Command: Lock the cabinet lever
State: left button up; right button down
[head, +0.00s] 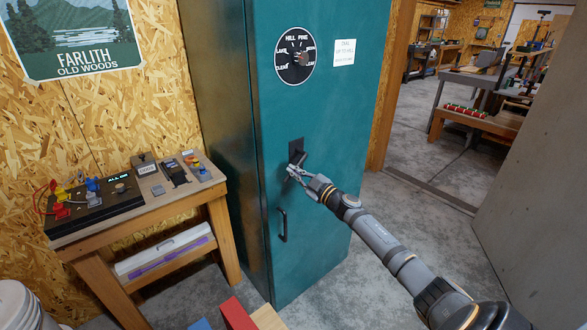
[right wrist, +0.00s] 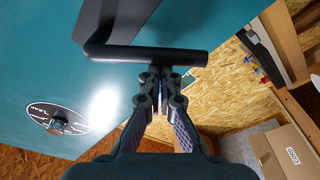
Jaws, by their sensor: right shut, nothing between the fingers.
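The teal cabinet (head: 225,120) stands tall in the middle of the head view. Its black lever (head: 299,156) sits on a dark plate on the front door, above a black pull handle (head: 283,226). In the right wrist view the lever (right wrist: 150,53) is a dark bar lying across the picture, bent at its left end where it joins the plate. My right gripper (head: 294,172) is shut and empty, its fingertips (right wrist: 160,78) at the lever's bar; I cannot tell whether they touch it. The gripper partly hides the lever in the head view. My left gripper is out of view.
A round dial (head: 294,56) and a white label (head: 343,52) are on the door. A wooden bench (head: 170,205) with small devices stands close at the left. A grey panel (head: 535,200) is at the right. Floor shows beyond the doorway.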

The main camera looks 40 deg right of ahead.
jog(key=d+f+n+g+b, duration=0.1)
jog(key=d+f+n+b, duration=0.3)
jog(key=n, duration=0.7)
jog(key=shift+w+d+f+y+b, duration=0.2)
jog(key=shift+d+y+b, duration=0.15)
jog(key=shift+d, duration=0.2)
jog(key=shift+d, duration=0.1)
